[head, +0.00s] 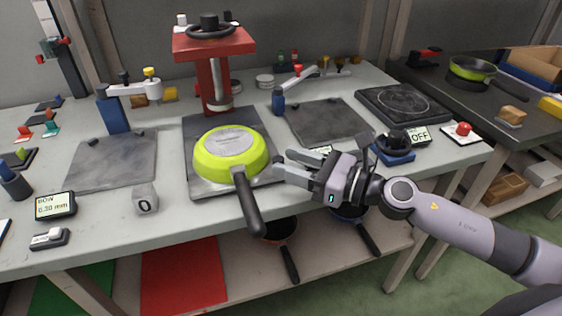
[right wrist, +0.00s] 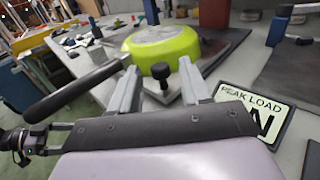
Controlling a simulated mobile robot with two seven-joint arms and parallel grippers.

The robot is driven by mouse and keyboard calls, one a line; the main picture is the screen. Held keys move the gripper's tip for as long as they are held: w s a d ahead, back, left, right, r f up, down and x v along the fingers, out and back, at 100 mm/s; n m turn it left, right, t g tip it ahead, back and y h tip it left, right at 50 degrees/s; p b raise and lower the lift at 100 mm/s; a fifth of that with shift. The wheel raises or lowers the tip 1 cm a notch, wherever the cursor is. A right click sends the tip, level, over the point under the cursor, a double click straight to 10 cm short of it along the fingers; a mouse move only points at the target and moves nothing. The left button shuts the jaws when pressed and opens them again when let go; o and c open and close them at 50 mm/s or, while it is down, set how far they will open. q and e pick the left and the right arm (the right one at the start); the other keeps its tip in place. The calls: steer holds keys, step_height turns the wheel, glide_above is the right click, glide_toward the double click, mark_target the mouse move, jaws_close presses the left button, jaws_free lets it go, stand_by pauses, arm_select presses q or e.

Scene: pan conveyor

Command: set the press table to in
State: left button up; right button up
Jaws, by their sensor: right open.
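The red press (head: 213,45) stands at the back middle of the bench with a black handwheel on top. Its grey press table (head: 200,187) lies in front of the column. A green pan (head: 230,152) lies upside down on the table, its black handle over the front edge. My right gripper (head: 281,167) is open at the right side of the press table. In the right wrist view a black knob (right wrist: 160,73) shows between the open fingers (right wrist: 162,88); whether they touch it I cannot tell. My left gripper is not in view.
A "PEAK LOAD" display (right wrist: 258,112) stands close to my right gripper. A block marked 0 (head: 145,198) and a "BOW" display (head: 55,205) are at the left front. A dark hotplate (head: 402,104) is at the right. More pans (head: 279,230) lie on the lower shelf.

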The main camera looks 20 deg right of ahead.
steer(key=b+v, duration=0.1)
steer(key=v, duration=0.2)
steer(key=shift+f, duration=0.15)
steer(key=shift+s+d, duration=0.3)
steer(key=shift+s, duration=0.05)
steer(key=shift+o, duration=0.4)
